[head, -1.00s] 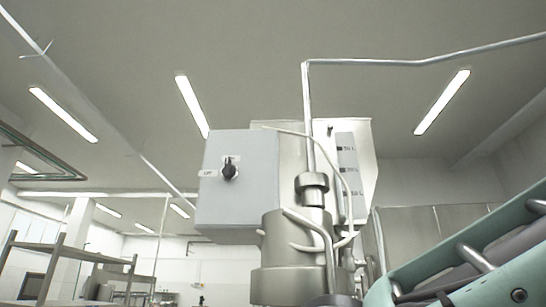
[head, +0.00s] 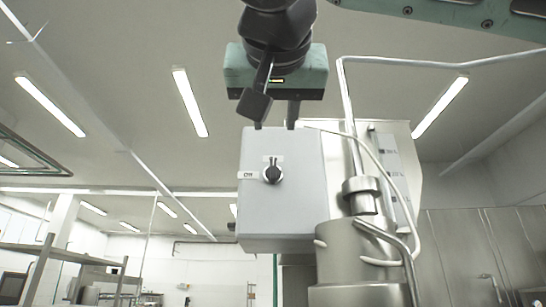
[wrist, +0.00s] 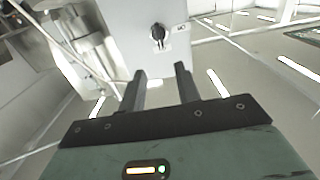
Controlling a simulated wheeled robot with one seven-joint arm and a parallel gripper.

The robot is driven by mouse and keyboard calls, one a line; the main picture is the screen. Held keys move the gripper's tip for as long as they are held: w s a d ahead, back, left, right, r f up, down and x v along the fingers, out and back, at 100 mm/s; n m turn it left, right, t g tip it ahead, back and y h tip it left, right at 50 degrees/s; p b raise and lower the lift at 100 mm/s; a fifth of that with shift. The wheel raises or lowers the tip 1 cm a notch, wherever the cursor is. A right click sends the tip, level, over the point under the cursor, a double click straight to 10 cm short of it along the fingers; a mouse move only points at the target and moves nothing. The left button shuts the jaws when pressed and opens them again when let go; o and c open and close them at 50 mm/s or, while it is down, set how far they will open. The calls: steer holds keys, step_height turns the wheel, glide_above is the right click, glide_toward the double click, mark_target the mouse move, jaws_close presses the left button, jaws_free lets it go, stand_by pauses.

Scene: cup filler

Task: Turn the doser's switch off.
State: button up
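The doser's switch is a black rotary knob (head: 272,174) on the front of a pale grey box (head: 255,215). A small "Off" label sits to the knob's left in the head view; the knob's handle looks roughly upright. My gripper (head: 275,124) is in front of the box's top edge, above the knob. Its two dark fingers are apart with nothing between them. In the wrist view the knob (wrist: 158,36) shows beyond the open fingertips of my gripper (wrist: 160,73), clear of them.
The doser's steel body (head: 345,255) stands right of the box, with a steel pipe (head: 350,120) and a pale hose running beside it. A hopper with a level scale is behind. Steel shelving (head: 38,262) is far left; steel cabinets (head: 460,245) stand right.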

mark_target(273, 163)
steer(key=w+p, duration=0.2)
steer(key=w, duration=0.3)
steer(key=w+p, duration=0.2)
steer(key=w, duration=0.4)
steer(key=shift+w+d+r+p, duration=0.2)
steer(key=shift+w+p, duration=0.1)
steer(key=shift+p, duration=0.1)
steer(key=shift+w+f, duration=0.2)
steer(key=shift+w, duration=0.55)
jaws_close()
